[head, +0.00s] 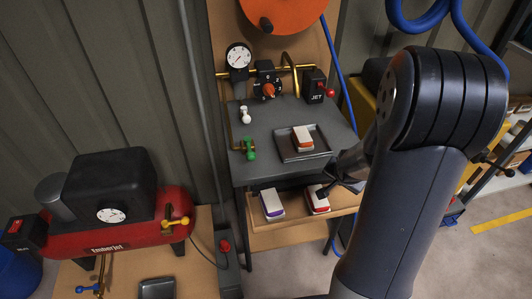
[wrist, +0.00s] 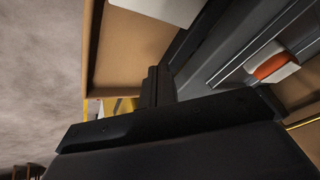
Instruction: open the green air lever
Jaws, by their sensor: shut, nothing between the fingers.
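The green air lever (head: 249,148) sits on a brass fitting at the left edge of the grey bench, in the head view. A white lever (head: 245,114) is on the same side, farther back. In the wrist view my gripper's dark fingers (wrist: 154,88) are together. The green lever does not show there.
Behind are a gauge (head: 238,57) and a JET switch box (head: 313,86). A red compressor (head: 120,228) is at left.

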